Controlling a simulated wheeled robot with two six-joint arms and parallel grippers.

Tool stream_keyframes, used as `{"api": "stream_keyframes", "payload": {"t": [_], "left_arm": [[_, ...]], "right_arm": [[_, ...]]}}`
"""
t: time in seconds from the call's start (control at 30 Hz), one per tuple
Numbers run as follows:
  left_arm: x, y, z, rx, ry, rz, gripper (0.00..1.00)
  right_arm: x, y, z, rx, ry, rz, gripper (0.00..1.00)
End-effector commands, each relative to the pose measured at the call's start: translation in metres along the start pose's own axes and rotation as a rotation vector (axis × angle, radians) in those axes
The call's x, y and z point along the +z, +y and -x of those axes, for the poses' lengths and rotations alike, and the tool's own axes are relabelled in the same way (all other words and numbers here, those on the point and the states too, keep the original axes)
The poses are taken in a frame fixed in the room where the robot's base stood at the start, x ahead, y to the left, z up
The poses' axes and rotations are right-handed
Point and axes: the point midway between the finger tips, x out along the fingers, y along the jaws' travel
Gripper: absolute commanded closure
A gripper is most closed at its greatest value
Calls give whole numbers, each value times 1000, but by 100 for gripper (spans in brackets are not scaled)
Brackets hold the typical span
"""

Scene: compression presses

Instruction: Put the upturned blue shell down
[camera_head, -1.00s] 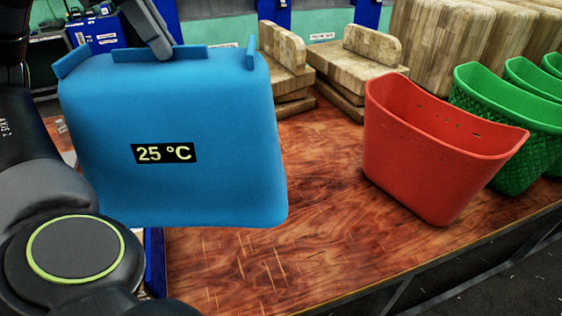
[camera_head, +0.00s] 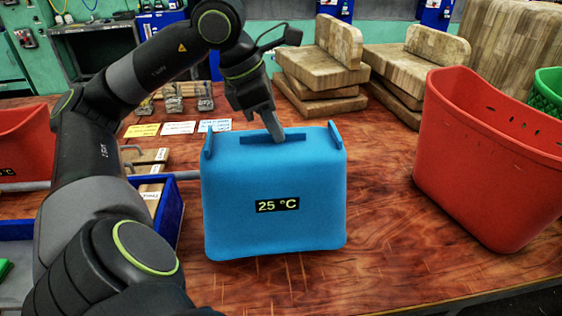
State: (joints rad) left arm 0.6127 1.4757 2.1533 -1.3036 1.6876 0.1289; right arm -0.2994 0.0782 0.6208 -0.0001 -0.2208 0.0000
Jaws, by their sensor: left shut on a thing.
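The blue shell (camera_head: 272,222) is in the middle of the camera_head view, with a "25 °C" label on its near wall and tabs along its top edge. My left gripper (camera_head: 276,133) comes down from above and is shut on the shell's top part. The shell hangs level over the wooden table (camera_head: 400,262), its lower edge at or close to the tabletop; I cannot tell whether it touches. My right gripper is not in view.
A red bin (camera_head: 485,165) stands to the right, a green one (camera_head: 547,95) behind it. Stacked wooden boards (camera_head: 320,75) stand behind. To the left are a blue-rimmed tray (camera_head: 168,212), another red bin (camera_head: 22,135) and small cards (camera_head: 178,128). Table between shell and right bin is clear.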

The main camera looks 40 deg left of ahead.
Motion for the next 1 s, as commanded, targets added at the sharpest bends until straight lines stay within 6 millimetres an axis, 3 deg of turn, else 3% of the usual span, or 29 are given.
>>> {"api": "stream_keyframes", "payload": {"t": [0.5, 0.97, 1.0], "left_arm": [[-19, 0, -45, 0, 1, -1, 100], [-21, 0, -52, 1, -1, -1, 100], [-21, 0, -50, 1, -1, -1, 88]], "right_arm": [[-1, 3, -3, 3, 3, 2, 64], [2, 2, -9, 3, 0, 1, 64], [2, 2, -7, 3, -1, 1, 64]]}}
